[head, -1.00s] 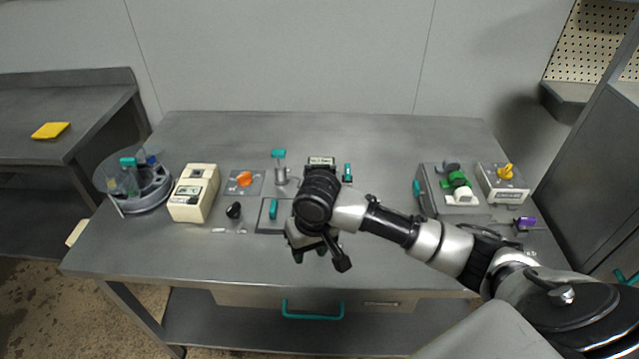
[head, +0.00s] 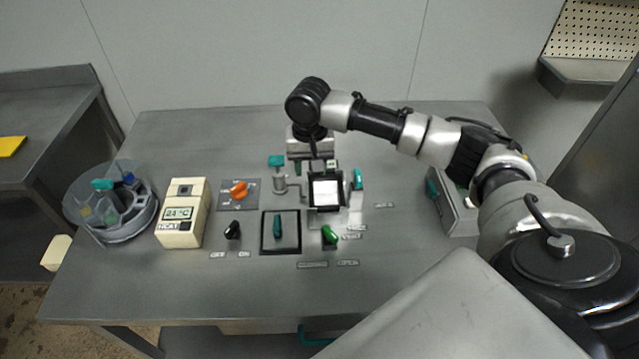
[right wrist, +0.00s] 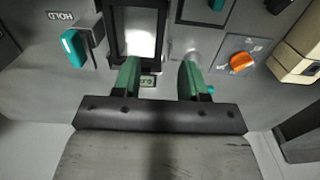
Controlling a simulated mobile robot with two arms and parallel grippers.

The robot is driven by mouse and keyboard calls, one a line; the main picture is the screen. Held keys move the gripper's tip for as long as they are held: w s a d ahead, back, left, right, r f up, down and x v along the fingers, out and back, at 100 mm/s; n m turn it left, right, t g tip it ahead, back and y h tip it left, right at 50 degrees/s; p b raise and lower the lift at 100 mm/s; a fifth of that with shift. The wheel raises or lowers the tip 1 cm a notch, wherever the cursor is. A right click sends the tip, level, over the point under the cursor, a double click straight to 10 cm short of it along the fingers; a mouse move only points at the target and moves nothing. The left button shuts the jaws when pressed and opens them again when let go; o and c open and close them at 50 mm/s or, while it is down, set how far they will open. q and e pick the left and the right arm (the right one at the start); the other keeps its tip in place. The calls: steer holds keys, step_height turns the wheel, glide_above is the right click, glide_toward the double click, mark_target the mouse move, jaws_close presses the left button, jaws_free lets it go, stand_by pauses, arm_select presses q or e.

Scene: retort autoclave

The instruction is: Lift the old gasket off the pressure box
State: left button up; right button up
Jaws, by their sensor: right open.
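The pressure box (head: 311,203) is a small open box in the middle of the table, with a black rim around a bright white inside. It also shows at the top of the right wrist view (right wrist: 116,42). I cannot tell the old gasket apart from the black rim. My right gripper (head: 314,167) is just behind the box, pointing down, with its green fingers apart. In the right wrist view the gripper (right wrist: 160,66) has nothing between its fingers, and the left finger is close to the box's edge. My left gripper is not in view.
A teal-handled plate (head: 292,246), a green knob (head: 330,235) and a black knob (head: 233,229) lie in front of the box. A metal cylinder with a teal top (head: 277,161) stands close on its left, a teal lever (head: 357,179) on its right. The table's front is clear.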

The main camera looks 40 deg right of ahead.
mark_target(312, 195)
steer(key=f, duration=0.3)
steer(key=shift+s, duration=0.35)
steer(key=shift+f, duration=0.35)
steer(key=f, duration=0.3)
steer(key=f+p, duration=0.1)
steer(key=shift+w+a+f, duration=0.1)
steer(key=shift+w+f, duration=0.15)
steer(key=shift+f, duration=0.2)
steer(key=shift+c, duration=0.6)
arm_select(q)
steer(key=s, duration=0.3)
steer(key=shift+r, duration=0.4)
arm_select(e)
jaws_close()
